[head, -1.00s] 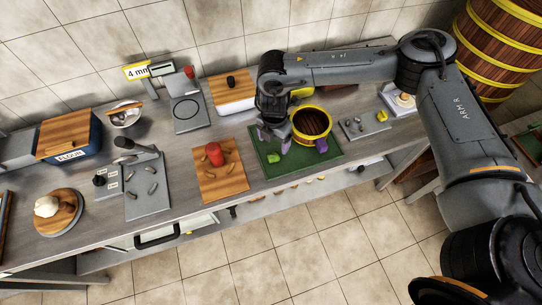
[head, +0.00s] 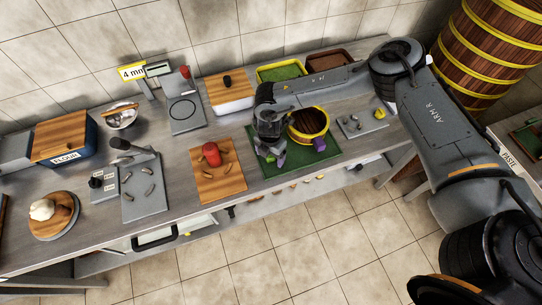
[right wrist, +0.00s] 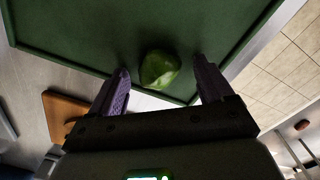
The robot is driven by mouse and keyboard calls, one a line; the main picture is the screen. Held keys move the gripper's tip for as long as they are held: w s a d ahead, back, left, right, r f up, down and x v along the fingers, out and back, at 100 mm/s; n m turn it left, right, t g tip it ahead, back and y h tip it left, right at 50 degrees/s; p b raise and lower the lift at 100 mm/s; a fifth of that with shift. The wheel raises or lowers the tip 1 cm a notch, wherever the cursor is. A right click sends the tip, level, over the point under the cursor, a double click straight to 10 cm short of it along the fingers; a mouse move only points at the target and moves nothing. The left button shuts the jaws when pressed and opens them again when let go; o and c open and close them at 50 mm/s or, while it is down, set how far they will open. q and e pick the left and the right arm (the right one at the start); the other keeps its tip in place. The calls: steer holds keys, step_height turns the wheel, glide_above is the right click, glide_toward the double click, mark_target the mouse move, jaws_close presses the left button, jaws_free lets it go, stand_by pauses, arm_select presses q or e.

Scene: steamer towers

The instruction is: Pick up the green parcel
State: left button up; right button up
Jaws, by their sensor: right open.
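The green parcel (head: 270,159) is a small rounded lump on the dark green mat (head: 297,167). It shows clearly in the right wrist view (right wrist: 159,69), between the finger tips, with a gap on each side. My right gripper (head: 271,156) is open, with its purple fingers pointing down over the parcel. In the right wrist view my right gripper (right wrist: 163,78) straddles the parcel without visibly touching it. In the head view the gripper covers part of the parcel. My left gripper is not in view.
A yellow-rimmed steamer basket (head: 309,123) stands on the mat just right of the gripper. A purple parcel (head: 320,145) lies beside it. A wooden board (head: 219,184) with a red object is to the left, and a grey tray (head: 361,125) to the right.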

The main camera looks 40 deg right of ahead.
steer(key=c, duration=1.1)
steer(key=shift+r, duration=0.15)
steer(key=shift+r, duration=0.6)
step_height(320, 180, up, 3)
steer(key=shift+f, duration=0.2)
steer(key=s+d+r, duration=0.2)
steer(key=s, duration=0.1)
steer(key=s+d+r+p, duration=0.1)
steer(key=s+d+r, duration=0.1)
steer(key=s, duration=0.1)
steer(key=s+d+r, duration=0.2)
steer(key=s+r, duration=0.1)
steer(key=s, duration=0.1)
steer(key=shift+d, duration=0.15)
